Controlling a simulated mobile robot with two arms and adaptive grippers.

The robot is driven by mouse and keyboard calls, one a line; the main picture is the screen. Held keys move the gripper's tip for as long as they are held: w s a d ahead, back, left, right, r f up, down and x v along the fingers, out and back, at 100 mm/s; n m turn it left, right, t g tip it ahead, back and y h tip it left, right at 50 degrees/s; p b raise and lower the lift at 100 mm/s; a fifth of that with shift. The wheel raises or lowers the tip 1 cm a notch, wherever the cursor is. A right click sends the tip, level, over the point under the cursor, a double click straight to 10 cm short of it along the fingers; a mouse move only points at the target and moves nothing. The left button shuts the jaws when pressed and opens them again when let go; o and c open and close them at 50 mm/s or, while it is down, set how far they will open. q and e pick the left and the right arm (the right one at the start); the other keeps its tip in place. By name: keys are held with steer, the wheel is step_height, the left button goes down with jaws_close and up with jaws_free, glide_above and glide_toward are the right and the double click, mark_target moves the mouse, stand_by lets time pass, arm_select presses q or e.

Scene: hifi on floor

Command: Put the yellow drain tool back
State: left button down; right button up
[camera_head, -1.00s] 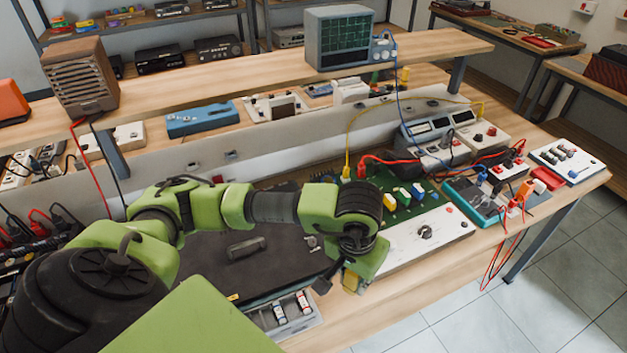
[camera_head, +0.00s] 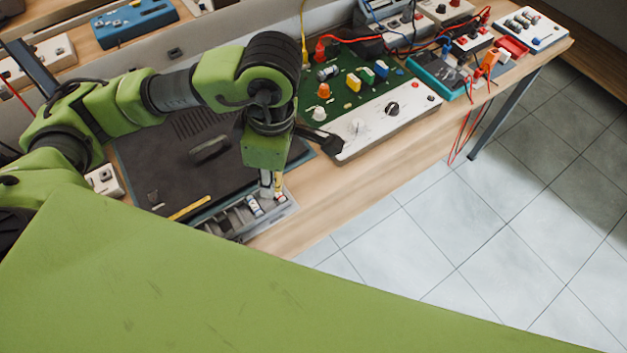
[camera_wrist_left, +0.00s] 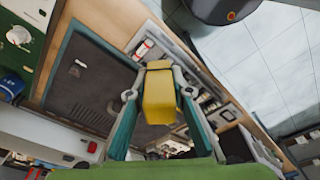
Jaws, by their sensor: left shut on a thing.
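My left gripper (camera_head: 267,188) points down over the front edge of the bench, above a grey compartment tray (camera_head: 290,207). In the left wrist view the gripper (camera_wrist_left: 160,72) has its two fingers shut on a yellow block-shaped thing, the yellow drain tool (camera_wrist_left: 159,97). In the head view only a small sliver of yellow shows beside the fingers. The tray holds small tubes or bottles with white and red labels; it also shows in the left wrist view beyond the tool. Whether the tool touches the tray I cannot tell. My right gripper is not in view.
A dark mat (camera_head: 165,160) lies left of the gripper with a grey handle-like piece and a yellow strip. A green board (camera_head: 345,85) with a white knob panel (camera_head: 385,118) stands to the right. Cables and meters crowd the far right.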

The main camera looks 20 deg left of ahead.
arm_select(q)
steer(key=n, duration=0.2)
steer(key=s+n, duration=0.1)
steer(key=shift+s+a+r+n+b, duration=0.1)
steer(key=shift+a+r+n+b, duration=0.1)
steer(key=shift+r+n+b, duration=0.15)
steer(key=s+n, duration=0.2)
steer(key=n, duration=0.3)
steer(key=g+p, duration=0.1)
steer(key=p, duration=0.2)
glide_above(310, 182)
steer(key=shift+h, duration=0.3)
steer(key=f, duration=0.8)
steer(key=shift+s, duration=0.25)
steer(key=shift+w+d+f, duration=0.15)
steer(key=shift+w+f, duration=0.2)
steer(key=shift+f, duration=0.1)
step_height(310, 182, down, 2)
steer(key=shift+f+p, duration=0.1)
steer(key=shift+p, duration=0.5)
steer(key=shift+f, duration=0.65)
steer(key=c, duration=1.8)
jaws_free()
